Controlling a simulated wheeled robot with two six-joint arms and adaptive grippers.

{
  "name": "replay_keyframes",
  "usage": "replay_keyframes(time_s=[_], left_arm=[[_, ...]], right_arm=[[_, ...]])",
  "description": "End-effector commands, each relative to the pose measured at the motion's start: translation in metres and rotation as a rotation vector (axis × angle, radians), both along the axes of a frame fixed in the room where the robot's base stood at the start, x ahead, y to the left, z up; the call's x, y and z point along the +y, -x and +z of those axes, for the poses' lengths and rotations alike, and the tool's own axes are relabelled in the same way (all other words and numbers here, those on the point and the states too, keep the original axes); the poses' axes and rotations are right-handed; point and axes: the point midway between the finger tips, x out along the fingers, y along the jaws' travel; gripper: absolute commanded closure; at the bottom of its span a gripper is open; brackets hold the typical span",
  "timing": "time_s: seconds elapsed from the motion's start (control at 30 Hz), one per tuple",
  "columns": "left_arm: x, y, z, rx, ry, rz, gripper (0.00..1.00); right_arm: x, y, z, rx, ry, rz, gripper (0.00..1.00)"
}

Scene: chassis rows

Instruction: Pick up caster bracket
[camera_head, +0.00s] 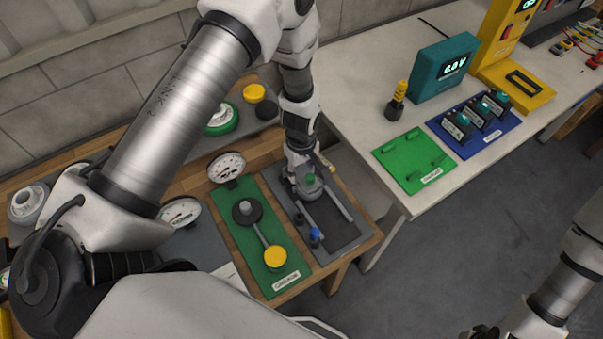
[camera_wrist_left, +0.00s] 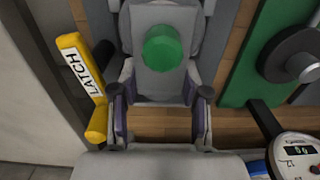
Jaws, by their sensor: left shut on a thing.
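My left gripper (camera_head: 301,174) reaches down over a grey fixture (camera_head: 351,212) on the wooden bench. It is shut on a grey part with a round green top, which looks like the caster bracket (camera_head: 310,181). In the left wrist view the bracket (camera_wrist_left: 162,47) sits between the two fingers of the gripper (camera_wrist_left: 160,108), its green top facing the camera. Its lower side is hidden, so I cannot tell whether it touches the fixture. My right gripper (camera_head: 485,332) is only partly in view at the bottom edge, and its fingers cannot be made out.
A yellow latch (camera_wrist_left: 84,78) stands close beside the gripper. A green board (camera_head: 227,213) with a black disc and yellow knob lies left of the fixture; a dial gauge (camera_head: 227,168) stands near it. The white table (camera_head: 370,124) at right carries a green mat (camera_head: 413,160) and a blue tray (camera_head: 467,146).

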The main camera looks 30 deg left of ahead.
Motion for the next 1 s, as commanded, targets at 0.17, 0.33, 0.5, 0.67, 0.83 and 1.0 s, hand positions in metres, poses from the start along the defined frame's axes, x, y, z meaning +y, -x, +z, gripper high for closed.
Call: replay_keyframes(time_s=[0.17,0.33,0.5,0.67,0.83,1.0], left_arm=[[0.000,-0.003,0.034,-0.010,0.000,-0.001,1.00],[0.000,-0.004,0.077,-0.013,0.000,0.000,1.00],[0.000,-0.003,0.120,-0.012,0.000,0.000,1.00],[0.000,-0.003,0.151,-0.009,0.000,0.000,1.00],[0.000,-0.002,0.164,-0.005,-0.001,0.000,1.00],[0.000,-0.002,0.165,-0.004,0.000,0.000,1.00]], right_arm=[[0.000,0.000,-0.013,0.000,0.000,0.000,0.60],[0.000,0.000,-0.023,0.000,0.000,0.000,0.60],[0.000,0.000,-0.032,0.000,0.000,0.000,0.60],[0.000,0.000,-0.037,0.000,0.000,0.000,0.60],[0.000,0.000,-0.038,0.000,0.000,0.000,0.60],[0.000,0.000,-0.037,0.000,0.000,0.000,0.60]])
